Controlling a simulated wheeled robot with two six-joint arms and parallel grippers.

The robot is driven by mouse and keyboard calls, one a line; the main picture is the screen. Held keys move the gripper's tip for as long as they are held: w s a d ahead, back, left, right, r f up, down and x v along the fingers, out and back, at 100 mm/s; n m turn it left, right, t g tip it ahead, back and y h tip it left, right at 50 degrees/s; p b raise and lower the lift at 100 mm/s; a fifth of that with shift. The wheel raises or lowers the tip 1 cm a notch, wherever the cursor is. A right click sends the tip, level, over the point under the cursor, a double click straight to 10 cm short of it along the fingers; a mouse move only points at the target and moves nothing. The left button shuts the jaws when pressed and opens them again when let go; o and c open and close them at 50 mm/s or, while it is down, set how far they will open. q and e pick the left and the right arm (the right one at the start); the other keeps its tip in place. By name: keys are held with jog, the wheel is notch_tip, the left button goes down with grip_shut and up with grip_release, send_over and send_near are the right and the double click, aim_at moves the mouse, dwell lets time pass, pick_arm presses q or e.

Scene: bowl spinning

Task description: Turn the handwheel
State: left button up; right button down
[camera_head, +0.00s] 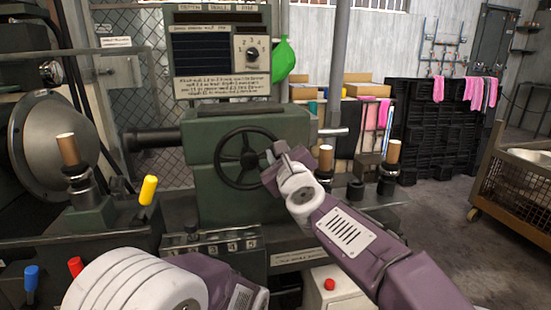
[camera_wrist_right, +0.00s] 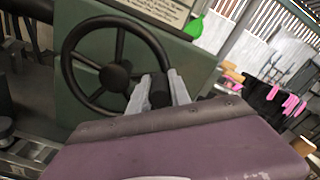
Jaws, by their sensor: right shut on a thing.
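The black spoked handwheel (camera_head: 246,158) is mounted on the front of the green machine housing (camera_head: 203,172). In the right wrist view the handwheel (camera_wrist_right: 116,76) shows its rim, spokes and hub. A dark handle (camera_wrist_right: 159,91) stands out at the right side of its rim. My right gripper (camera_head: 270,158) is at the right side of the wheel. In the right wrist view its two grey fingers (camera_wrist_right: 157,90) are on either side of the handle, shut on it. My left arm shows at the lower left, but its gripper is out of view.
Wooden-topped levers (camera_head: 326,158) stand right of the wheel, close to my right arm. A yellow-handled lever (camera_head: 148,190), a blue knob (camera_head: 31,277) and a red knob (camera_head: 75,266) are at the left. A wire cart (camera_head: 510,190) stands on open floor at the right.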

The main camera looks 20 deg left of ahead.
jog(key=shift+w+d+f+m+b, duration=0.1)
jog(key=shift+f+m+b, duration=0.8)
jog(key=shift+m, duration=0.25)
jog(key=shift+w+d+f+m+b, duration=0.1)
jog(key=shift+f+m+b, duration=0.55)
jog(key=shift+m+b, duration=0.4)
jog(key=shift+d+f+m+b, duration=0.1)
jog(key=shift+f+m+b, duration=0.75)
jog(key=shift+m, duration=0.35)
jog(key=c, duration=1.2)
grip_release()
jog(key=b+v, duration=0.3)
jog(key=v, duration=0.6)
